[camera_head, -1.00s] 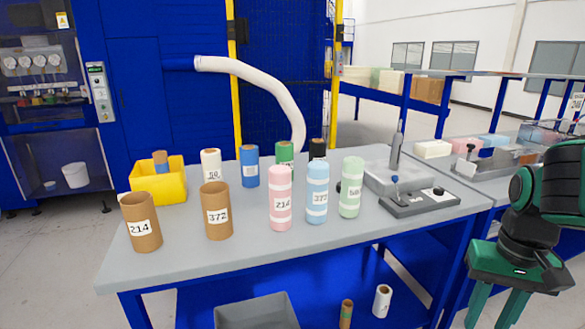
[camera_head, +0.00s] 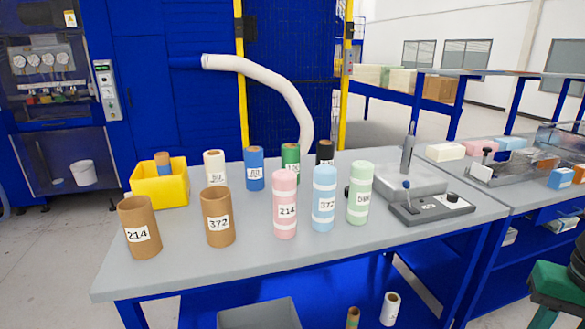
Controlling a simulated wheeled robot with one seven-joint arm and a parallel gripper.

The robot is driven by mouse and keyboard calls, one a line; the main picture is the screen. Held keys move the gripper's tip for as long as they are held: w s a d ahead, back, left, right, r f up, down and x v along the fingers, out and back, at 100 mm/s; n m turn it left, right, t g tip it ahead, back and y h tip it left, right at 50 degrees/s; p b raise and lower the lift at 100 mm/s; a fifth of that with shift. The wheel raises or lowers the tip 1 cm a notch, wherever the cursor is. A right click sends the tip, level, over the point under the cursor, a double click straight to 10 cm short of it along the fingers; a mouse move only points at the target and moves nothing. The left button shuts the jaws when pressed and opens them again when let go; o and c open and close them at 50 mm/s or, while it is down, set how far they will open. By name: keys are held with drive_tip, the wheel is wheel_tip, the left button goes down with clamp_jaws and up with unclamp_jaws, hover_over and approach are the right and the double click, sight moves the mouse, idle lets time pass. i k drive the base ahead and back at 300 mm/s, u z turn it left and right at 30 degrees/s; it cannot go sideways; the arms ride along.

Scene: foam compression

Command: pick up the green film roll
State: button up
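A dark green roll (camera_head: 290,159) with a brown core and a white label stands upright in the back row on the grey table (camera_head: 190,262). It is between a blue roll (camera_head: 254,169) and a black roll (camera_head: 325,152), and its lower part is partly hidden by the pink roll (camera_head: 285,204) in front. A pale green roll (camera_head: 358,193) with white bands stands upright at the right of the front row.
A pale blue roll (camera_head: 323,198), two brown tubes (camera_head: 217,217) and a white roll (camera_head: 214,168) also stand on the table. A yellow bin (camera_head: 160,190) is at the left and a grey device (camera_head: 432,205) at the right. The front middle of the table is clear.

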sight(290, 152)
drive_tip(key=i, duration=1)
